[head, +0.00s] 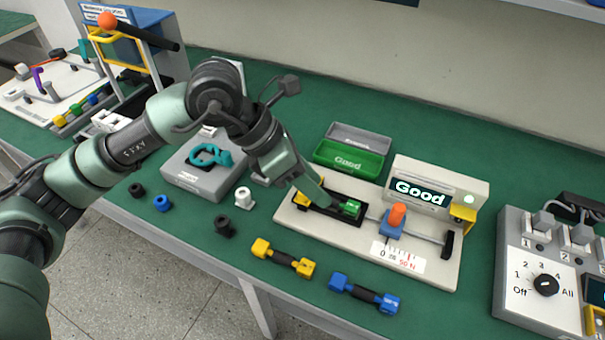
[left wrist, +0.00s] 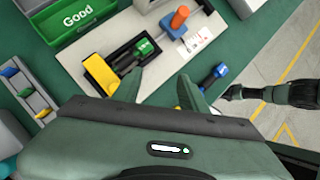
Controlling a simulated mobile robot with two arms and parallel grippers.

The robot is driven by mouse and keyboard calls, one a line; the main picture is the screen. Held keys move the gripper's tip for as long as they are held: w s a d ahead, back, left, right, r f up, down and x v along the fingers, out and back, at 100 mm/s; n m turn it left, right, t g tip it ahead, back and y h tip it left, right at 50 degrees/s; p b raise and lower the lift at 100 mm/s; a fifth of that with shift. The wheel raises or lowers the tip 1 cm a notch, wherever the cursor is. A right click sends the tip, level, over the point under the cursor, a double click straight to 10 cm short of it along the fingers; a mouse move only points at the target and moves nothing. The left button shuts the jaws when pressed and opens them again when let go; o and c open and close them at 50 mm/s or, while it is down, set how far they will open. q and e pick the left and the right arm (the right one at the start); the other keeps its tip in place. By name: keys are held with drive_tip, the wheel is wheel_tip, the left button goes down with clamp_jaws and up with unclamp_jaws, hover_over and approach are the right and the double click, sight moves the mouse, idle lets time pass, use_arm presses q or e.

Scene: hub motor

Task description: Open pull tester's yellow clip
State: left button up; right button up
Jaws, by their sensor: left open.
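The pull tester (head: 345,235) is a beige board with a black tray, a blue slider with an orange knob (head: 397,214) and a display reading "Good". The yellow clip (left wrist: 100,73) is at one end of the black tray in the left wrist view; in the head view my gripper mostly hides it. A black part with a green end (left wrist: 143,47) lies in the tray. My left gripper (head: 325,197) is over the tray, open, its fingers near the clip in the left wrist view (left wrist: 158,86). A dark arm end, apparently my right gripper (left wrist: 235,92), shows there; its jaws are unclear.
A green bin (head: 350,157) marked "Good" stands behind the tester. A yellow-ended part (head: 283,258) and a blue-ended part (head: 364,294) lie in front. A grey switch box (head: 545,262) is at right, a grey fixture (head: 205,172) at left.

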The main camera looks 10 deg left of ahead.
use_arm(q)
drive_tip(key=w+a+t+y, duration=0.1)
drive_tip(key=w+a+y, duration=0.25)
drive_tip(key=a, duration=0.25)
drive_tip(key=shift+h, duration=0.35)
drive_tip(key=shift+p+x, duration=0.4)
drive_tip(key=shift+x, duration=3.7)
drive_tip(key=shift+s+d, duration=0.15)
clamp_jaws()
drive_tip(key=shift+r, duration=0.1)
